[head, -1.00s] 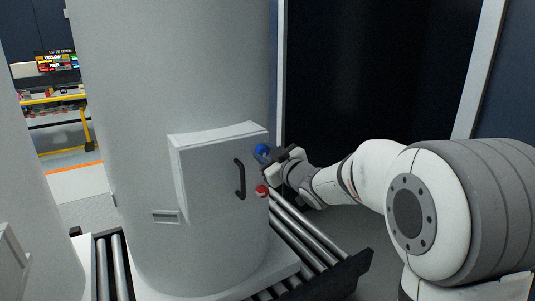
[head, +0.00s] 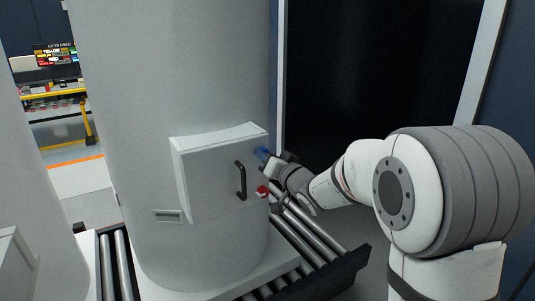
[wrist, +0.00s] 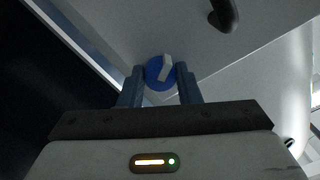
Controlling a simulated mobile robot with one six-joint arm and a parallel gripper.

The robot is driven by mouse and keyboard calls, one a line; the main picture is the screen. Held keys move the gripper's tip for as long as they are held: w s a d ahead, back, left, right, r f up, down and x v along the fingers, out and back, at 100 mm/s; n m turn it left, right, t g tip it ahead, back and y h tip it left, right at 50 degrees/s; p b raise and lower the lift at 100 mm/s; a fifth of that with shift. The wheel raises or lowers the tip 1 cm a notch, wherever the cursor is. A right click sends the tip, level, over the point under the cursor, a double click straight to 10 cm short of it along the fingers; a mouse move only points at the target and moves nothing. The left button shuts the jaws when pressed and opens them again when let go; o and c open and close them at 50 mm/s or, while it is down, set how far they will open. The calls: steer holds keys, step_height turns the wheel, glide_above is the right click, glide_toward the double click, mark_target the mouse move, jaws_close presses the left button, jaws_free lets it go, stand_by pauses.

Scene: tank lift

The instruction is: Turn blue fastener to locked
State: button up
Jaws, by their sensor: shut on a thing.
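The blue fastener (head: 261,152) sits on the right side of the white box on the grey tank, near its upper right corner. In the wrist view it is a round blue knob (wrist: 153,79) with a pale raised bar, which stands slightly tilted. My gripper (head: 271,158) is at the fastener from the right. In the wrist view, the two fingers of my gripper (wrist: 160,72) are on either side of the knob, shut on it. The fingers partly hide the knob in the head view.
A red fastener (head: 262,191) is just below the blue one. The white box (head: 205,165) has a black handle (head: 241,180), which also shows in the wrist view (wrist: 224,15). A roller conveyor (head: 305,232) runs under the tank (head: 170,70). A dark panel (head: 380,70) stands behind my arm.

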steer(key=m+p, duration=0.2)
steer(key=m, duration=0.4)
steer(key=shift+r+m, duration=0.15)
steer(key=shift+m, duration=0.15)
stand_by(0.4)
steer(key=o, duration=1)
steer(key=shift+c, duration=0.2)
steer(key=b+v, duration=0.1)
steer(key=v, duration=0.6)
steer(key=shift+s+d, duration=0.2)
steer(key=shift+s, duration=0.15)
